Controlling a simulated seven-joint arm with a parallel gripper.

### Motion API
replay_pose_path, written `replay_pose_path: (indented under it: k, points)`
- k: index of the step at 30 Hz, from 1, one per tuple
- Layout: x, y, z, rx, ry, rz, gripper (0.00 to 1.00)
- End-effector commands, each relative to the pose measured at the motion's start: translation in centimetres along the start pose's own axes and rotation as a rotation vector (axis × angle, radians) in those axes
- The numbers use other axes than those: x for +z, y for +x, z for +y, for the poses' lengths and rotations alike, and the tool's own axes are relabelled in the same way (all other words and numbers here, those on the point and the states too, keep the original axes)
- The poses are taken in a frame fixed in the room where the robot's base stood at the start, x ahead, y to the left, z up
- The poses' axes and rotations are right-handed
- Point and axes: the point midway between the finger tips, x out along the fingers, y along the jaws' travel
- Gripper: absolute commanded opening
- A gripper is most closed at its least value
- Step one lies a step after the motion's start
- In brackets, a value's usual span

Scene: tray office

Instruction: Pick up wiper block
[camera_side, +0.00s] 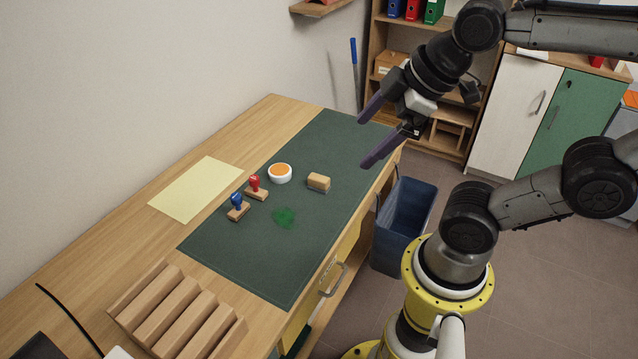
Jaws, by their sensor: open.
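The wiper block (318,183) is a small tan block lying on the dark green desk mat (300,250), right of the white bowl. My gripper (362,143) is open and empty. It is in the air above the far right part of the mat, up and to the right of the block in the picture. Its two dark purple fingers point down and left, well apart. Nothing hides the block.
Near the block are a white bowl with orange contents (280,173), a red-handled stamp (256,188), a blue-handled stamp (238,207) and a green smear (284,217). A yellow sheet (196,189) lies left. A slotted wooden rack (178,312) stands at front. A blue bin (404,225) stands beside the desk.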

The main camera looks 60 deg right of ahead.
Motion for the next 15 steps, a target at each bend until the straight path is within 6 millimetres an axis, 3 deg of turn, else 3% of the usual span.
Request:
replay_pose_path:
  k: [8, 11, 15]
  points:
    - [-5.0, 2.4, 5.6, -0.02, -0.573, -0.068, 1.0]
    - [-6.3, 4.7, 8.4, -0.056, -0.762, -0.109, 1.0]
    - [-7.0, 9.3, 12.7, -0.135, -0.988, -0.162, 1.0]
